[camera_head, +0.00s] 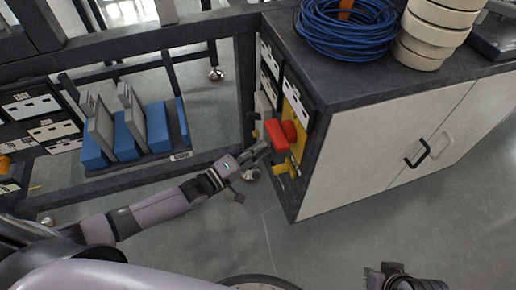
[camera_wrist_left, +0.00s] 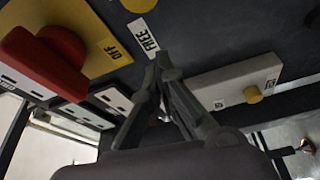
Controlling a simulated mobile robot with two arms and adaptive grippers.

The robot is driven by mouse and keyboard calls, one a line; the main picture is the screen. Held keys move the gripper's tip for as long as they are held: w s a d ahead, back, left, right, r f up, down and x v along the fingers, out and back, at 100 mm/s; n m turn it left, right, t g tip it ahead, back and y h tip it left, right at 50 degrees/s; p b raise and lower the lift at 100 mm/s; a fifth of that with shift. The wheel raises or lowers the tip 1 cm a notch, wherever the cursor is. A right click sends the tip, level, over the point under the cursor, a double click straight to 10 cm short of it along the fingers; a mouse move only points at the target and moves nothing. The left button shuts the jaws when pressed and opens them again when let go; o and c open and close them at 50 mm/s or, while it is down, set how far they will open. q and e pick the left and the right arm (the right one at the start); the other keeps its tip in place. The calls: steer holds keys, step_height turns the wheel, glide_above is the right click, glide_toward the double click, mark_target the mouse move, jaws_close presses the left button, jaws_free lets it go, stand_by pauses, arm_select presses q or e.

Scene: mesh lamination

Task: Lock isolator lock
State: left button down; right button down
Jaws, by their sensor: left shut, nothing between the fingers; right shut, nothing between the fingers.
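The isolator's red handle (camera_head: 277,136) stands out from a yellow plate (camera_head: 295,106) on the cabinet's end panel. In the left wrist view the red handle (camera_wrist_left: 42,62) is at upper left, and its yellow plate (camera_wrist_left: 98,40) carries an "OFF" label. My left gripper (camera_head: 262,150) is shut and empty just beside the handle. A white block with a yellow knob (camera_wrist_left: 253,94) is right of the fingers. My right gripper (camera_head: 378,274) is shut at the bottom right, apart from the cabinet.
The cabinet (camera_head: 400,140) fills the right side, with blue cable (camera_head: 345,32) and cream rolls (camera_head: 432,35) on top. A rack with blue and grey panels (camera_head: 125,135) is at left. The floor in front is clear.

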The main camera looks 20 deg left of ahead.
arm_select(q)
steer(key=p+v, duration=0.1)
steer(key=v, duration=0.9)
